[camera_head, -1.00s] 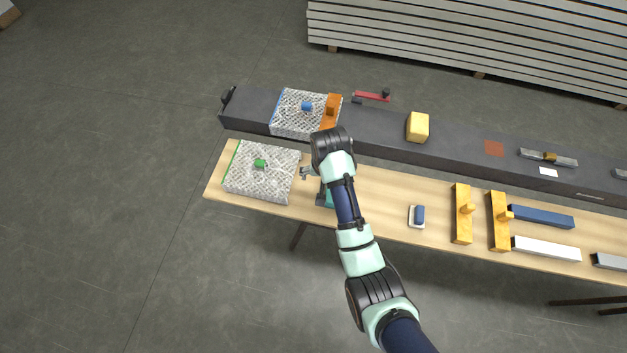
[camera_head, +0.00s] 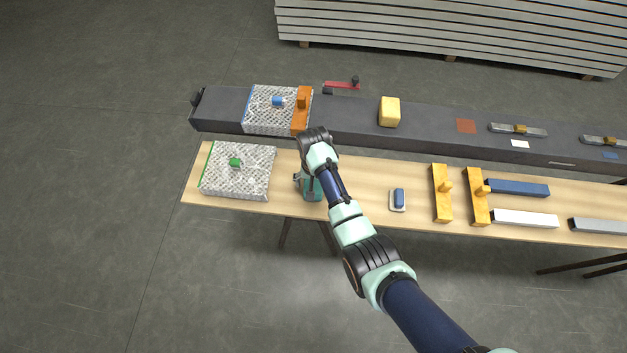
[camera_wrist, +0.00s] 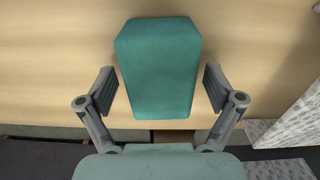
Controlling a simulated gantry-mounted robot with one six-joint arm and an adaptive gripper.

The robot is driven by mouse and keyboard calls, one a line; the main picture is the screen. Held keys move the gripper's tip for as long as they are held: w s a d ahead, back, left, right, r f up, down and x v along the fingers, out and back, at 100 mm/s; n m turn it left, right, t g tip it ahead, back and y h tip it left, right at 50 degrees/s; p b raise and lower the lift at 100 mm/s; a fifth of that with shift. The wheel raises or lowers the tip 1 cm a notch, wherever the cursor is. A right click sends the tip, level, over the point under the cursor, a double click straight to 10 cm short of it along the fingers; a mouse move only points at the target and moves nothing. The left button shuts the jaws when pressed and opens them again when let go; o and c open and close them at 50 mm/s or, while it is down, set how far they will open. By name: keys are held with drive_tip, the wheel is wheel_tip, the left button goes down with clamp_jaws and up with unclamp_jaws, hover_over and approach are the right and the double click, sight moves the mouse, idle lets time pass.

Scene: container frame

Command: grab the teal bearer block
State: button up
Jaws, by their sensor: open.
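The teal bearer block (camera_wrist: 158,65) lies on the wooden table, in the middle of the wrist view. My gripper (camera_wrist: 159,90) is open, with one finger on each side of the block and a gap visible at both sides. Its height above the block is hard to judge. In the head view the teal block (camera_head: 312,190) shows partly under my wrist, and my arm hides the rest. My gripper (camera_head: 303,181) is mostly hidden there too.
A white textured slab with a green knob (camera_head: 235,162) lies left of the block. A similar slab with a blue knob (camera_head: 278,101) and an orange bar (camera_head: 301,112) lie on the dark beam behind. A blue-and-white piece (camera_head: 398,199) and yellow handled bars (camera_head: 441,195) lie to the right.

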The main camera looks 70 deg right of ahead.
drive_tip(key=c, duration=1)
drive_tip(key=shift+r, duration=0.1)
drive_tip(key=shift+c, duration=0.2)
wheel_tip(320, 180, up, 20)
drive_tip(key=p, duration=0.8)
